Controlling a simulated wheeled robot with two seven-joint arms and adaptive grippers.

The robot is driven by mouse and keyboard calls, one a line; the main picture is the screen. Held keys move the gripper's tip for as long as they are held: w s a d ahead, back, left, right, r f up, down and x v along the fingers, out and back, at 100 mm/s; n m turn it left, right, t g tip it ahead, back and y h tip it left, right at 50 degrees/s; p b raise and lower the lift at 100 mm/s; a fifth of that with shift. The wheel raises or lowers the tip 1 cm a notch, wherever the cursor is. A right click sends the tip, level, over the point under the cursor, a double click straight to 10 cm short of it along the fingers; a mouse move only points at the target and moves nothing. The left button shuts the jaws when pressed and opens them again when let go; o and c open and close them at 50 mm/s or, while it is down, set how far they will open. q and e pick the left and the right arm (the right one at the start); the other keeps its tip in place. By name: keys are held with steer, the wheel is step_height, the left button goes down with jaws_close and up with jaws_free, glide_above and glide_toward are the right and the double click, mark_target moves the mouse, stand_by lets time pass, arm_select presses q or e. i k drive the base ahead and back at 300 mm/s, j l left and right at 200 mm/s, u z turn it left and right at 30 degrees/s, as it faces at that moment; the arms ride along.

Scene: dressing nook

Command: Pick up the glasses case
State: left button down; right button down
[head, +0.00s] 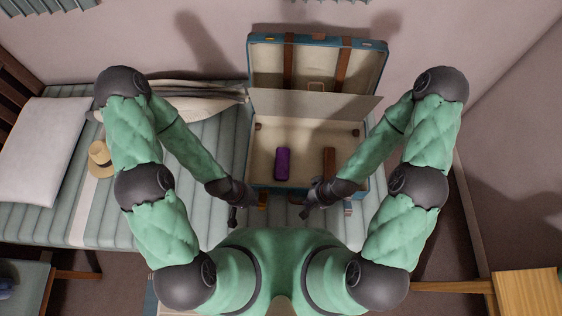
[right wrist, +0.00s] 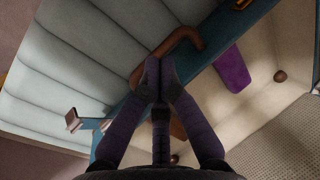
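A purple, rounded oblong case (head: 282,163), which looks like the glasses case, lies on the cream floor of the open suitcase (head: 259,148). It also shows in the right wrist view (right wrist: 232,70), apart from my right gripper. My right gripper (right wrist: 157,66) has its fingertips together just over the suitcase's front edge, beside a curved brown handle (right wrist: 180,42); I see nothing held. In the head view my right gripper (head: 305,211) is in front of the suitcase. My left gripper (head: 232,217) hangs at the suitcase's front left; its fingers are too small to read.
A long brown object (head: 329,160) lies right of the purple case, partly hidden by my right arm. The suitcase lid stands open at the back. A straw hat (head: 100,158) and a white pillow (head: 42,148) lie on the striped bed at left.

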mark_target(282, 163)
steer(key=k+l+u, duration=0.15)
steer(key=u, duration=0.2)
steer(key=k+l+u, duration=0.2)
steer(key=l+u, duration=0.15)
steer(key=k+l+u, duration=0.2)
steer(key=u, duration=0.35)
steer(key=i, duration=0.4)
